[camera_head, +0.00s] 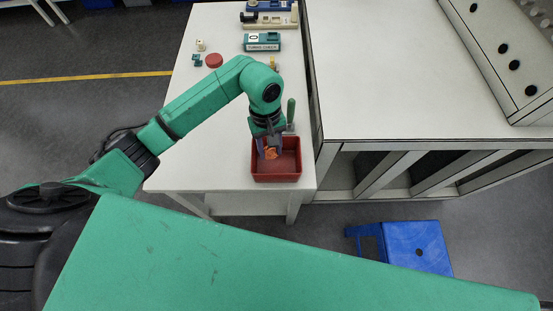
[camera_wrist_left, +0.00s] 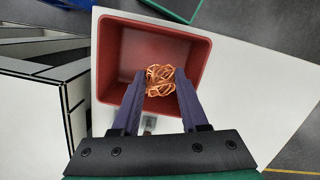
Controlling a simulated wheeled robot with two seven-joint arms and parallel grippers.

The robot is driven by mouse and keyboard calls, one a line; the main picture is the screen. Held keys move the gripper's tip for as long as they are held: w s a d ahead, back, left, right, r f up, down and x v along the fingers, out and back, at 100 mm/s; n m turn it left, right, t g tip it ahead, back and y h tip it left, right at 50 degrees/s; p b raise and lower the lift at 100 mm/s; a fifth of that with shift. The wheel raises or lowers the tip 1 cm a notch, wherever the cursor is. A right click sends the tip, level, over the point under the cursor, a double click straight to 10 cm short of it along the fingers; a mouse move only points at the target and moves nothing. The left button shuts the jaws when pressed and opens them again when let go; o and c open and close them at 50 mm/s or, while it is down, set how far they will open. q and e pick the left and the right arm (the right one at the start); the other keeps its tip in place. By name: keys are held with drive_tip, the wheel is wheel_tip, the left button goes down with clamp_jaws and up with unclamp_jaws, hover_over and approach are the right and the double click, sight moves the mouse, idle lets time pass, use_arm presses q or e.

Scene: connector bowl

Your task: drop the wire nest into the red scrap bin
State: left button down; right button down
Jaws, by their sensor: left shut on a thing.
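The wire nest (camera_wrist_left: 160,80) is a small tangle of copper-orange wire. My left gripper (camera_head: 267,148) is shut on it, and the fingers show on both sides of the nest in the wrist view (camera_wrist_left: 158,88). The nest also shows in the head view (camera_head: 271,154). The red scrap bin (camera_head: 277,177) is an open box near the front right of the white table. In both views the nest and fingertips appear over the bin's opening; their exact height above its floor is unclear. The right gripper is not in view.
A green-handled tool (camera_head: 291,112) stands just behind the bin. A red disc (camera_head: 213,60), small parts and a teal box (camera_head: 262,42) lie farther back on the white table (camera_head: 210,160). A larger bench (camera_head: 400,80) adjoins on the right; a blue stool (camera_head: 415,248) stands on the floor.

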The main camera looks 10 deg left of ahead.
use_arm(q)
drive_tip(key=shift+s, duration=0.1)
drive_tip(key=shift+c, duration=1.8)
unclamp_jaws()
drive_tip(key=shift+a, duration=0.1)
drive_tip(key=shift+r, duration=0.1)
drive_tip(key=r+b, duration=0.1)
drive_tip(key=r, duration=0.2)
drive_tip(key=w+r+b, duration=0.1)
drive_tip(key=r, duration=0.1)
drive_tip(key=r+b, duration=0.1)
drive_tip(key=r, duration=0.2)
drive_tip(key=shift+w+a+r, duration=0.2)
drive_tip(key=shift+a+r, duration=0.1)
drive_tip(key=shift+a, duration=0.05)
drive_tip(key=r, duration=0.5)
drive_tip(key=shift+w+a+r+p, duration=0.2)
drive_tip(key=shift+w+r+p, duration=0.05)
drive_tip(key=shift+r+p, duration=0.1)
